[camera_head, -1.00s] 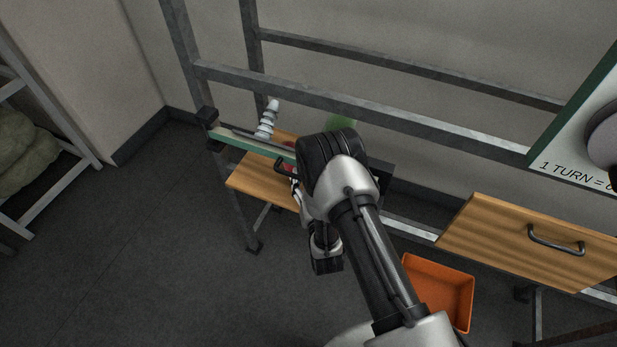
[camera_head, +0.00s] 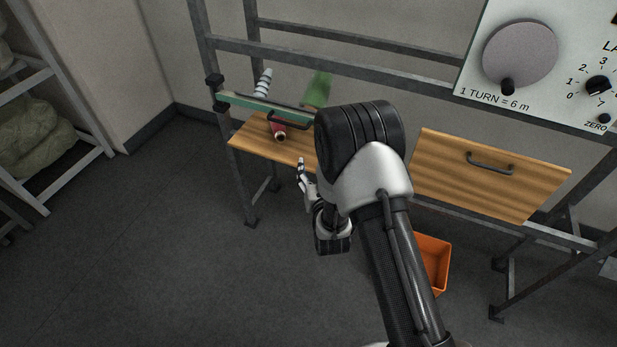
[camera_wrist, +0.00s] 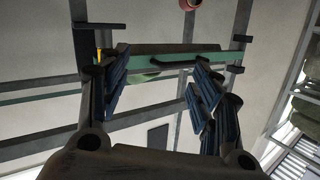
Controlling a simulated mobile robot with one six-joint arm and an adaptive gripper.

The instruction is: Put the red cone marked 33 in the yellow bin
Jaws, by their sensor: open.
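A dark red cone (camera_head: 278,125) lies on its side on the wooden shelf in the head view, its end facing outward. A red round end at the top edge of the wrist view (camera_wrist: 188,4) may be the same cone. No number is readable on it. My gripper (camera_head: 303,172) is open and empty, in front of and below the shelf, apart from the cone. Its spread fingers also show in the wrist view (camera_wrist: 157,65). No yellow bin is in view; an orange bin (camera_head: 438,262) sits on the floor, partly hidden by my arm.
A green rail with a dark handle (camera_head: 290,121) runs along the shelf (camera_head: 252,139). A wooden drawer front (camera_head: 480,175) and a dial panel (camera_head: 490,85) are right. The left floor is clear.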

